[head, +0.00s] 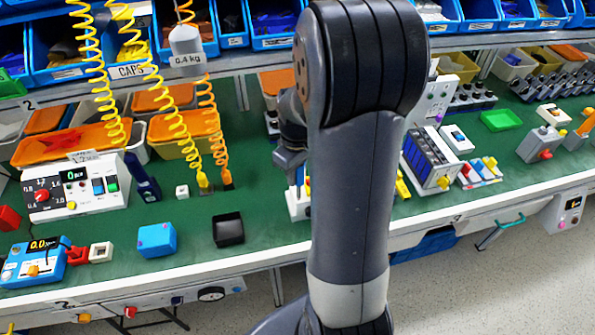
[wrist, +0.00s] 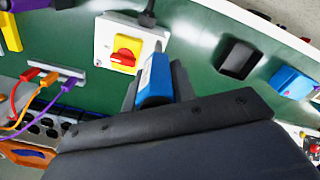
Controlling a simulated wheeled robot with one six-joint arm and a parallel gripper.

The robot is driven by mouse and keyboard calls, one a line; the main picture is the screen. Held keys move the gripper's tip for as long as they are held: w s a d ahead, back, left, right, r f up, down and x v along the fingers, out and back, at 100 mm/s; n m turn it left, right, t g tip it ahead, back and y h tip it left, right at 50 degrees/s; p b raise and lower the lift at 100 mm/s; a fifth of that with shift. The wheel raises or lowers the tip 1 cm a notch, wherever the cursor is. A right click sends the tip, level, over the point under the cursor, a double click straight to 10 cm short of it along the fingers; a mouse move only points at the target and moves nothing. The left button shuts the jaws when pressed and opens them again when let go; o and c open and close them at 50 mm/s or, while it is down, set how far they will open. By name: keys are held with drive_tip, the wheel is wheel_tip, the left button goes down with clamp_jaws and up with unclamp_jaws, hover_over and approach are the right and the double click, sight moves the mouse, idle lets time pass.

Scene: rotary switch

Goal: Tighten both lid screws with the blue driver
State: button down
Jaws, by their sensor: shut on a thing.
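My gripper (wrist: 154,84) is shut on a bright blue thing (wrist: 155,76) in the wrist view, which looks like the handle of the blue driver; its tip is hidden. In the head view my arm hides the gripper's fingers. A blue box (head: 156,239) sits near the table's front edge, left of a black tray; it also shows in the wrist view (wrist: 292,82), at the right edge and apart from my gripper.
A white rotary switch (wrist: 123,56) with a red knob on yellow stands close beside my gripper. A black tray (head: 228,230) lies between it and the blue box. A dark blue tool (head: 143,178) and yellow coiled cords (head: 158,85) are at the left.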

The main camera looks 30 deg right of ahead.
drive_tip(key=n, duration=0.5)
drive_tip(key=shift+s+a, duration=0.1)
drive_tip(key=shift+a, duration=0.05)
drive_tip(key=n, duration=0.5)
drive_tip(key=shift+s+a, duration=0.1)
drive_tip(key=n, duration=0.4)
drive_tip(key=shift+s+n, duration=0.15)
drive_tip(key=shift+n, duration=0.15)
drive_tip(key=n, duration=0.4)
drive_tip(key=shift+s+n, duration=0.15)
drive_tip(key=shift+n, duration=0.15)
drive_tip(key=shift+f+b, duration=0.35)
drive_tip(key=shift+f, duration=0.05)
drive_tip(key=m, duration=0.6)
drive_tip(key=shift+w+m, duration=0.25)
drive_tip(key=shift+m, duration=0.85)
